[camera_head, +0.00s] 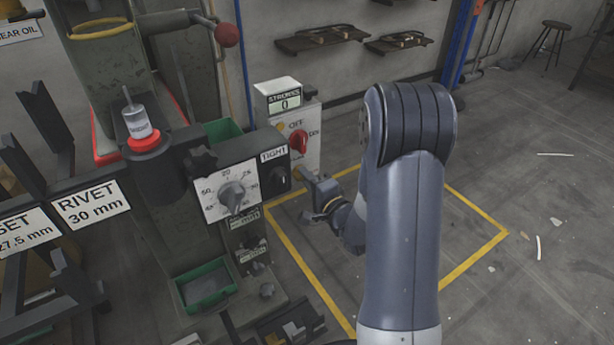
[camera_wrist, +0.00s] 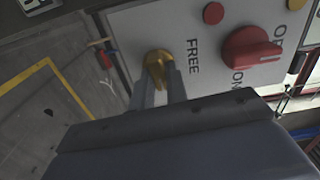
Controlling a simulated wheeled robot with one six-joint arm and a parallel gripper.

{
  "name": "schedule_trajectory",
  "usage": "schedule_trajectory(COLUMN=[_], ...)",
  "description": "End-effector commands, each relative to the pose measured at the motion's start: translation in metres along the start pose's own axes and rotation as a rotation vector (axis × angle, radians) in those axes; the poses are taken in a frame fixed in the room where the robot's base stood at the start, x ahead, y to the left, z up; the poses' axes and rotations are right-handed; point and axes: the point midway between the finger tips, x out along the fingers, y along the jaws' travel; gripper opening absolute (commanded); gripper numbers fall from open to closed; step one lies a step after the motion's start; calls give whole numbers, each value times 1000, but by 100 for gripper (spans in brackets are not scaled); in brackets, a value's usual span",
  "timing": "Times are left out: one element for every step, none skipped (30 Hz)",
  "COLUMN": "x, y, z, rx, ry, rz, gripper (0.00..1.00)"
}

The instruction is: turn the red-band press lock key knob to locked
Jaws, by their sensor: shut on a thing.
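The brass key knob (camera_wrist: 158,60) shows in the wrist view on a light control panel, beside the printed word FREE. My gripper (camera_wrist: 158,88) is shut on the knob, one finger on each side of it. The fingers hide part of the knob, and a LOCKED label does not show. In the head view my gripper (camera_head: 311,180) reaches the lower part of the press's control box (camera_head: 311,155). The knob is hidden there. The press has a red ring (camera_head: 145,142) below a silver cylinder.
A red OFF/ON switch (camera_wrist: 250,50) sits close to the knob, with a red button (camera_wrist: 212,13) near it. The dial panel (camera_head: 212,178) stands left of my gripper. A green bin (camera_head: 207,287) is below. Yellow-marked floor (camera_head: 440,282) lies to the right.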

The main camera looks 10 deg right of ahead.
Motion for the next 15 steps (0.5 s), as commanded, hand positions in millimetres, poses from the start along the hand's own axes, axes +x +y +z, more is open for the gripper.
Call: schedule_trajectory(x=[0,0,0,0,0,0,0,0,0,0,0,0,0,0,0], y=[0,0,0,0,1,1,1,1,1,1,1,1,1,1,2], z=[0,0,0,0,0,0,0,0,0,0,0,0,0,0,0], rx=[19,32,44,53,62,70,76,80,86,89,92,94,96,96,97], ry=[1,2,2,2,2,2,2,2,2,2,2,2,2,2,2], rz=[2,2,2,2,2,2,2,2,3,3,3,3,3,3,3], gripper=[0,0,0,0,0,0,0,0,0,0,0,0,0,0,0])
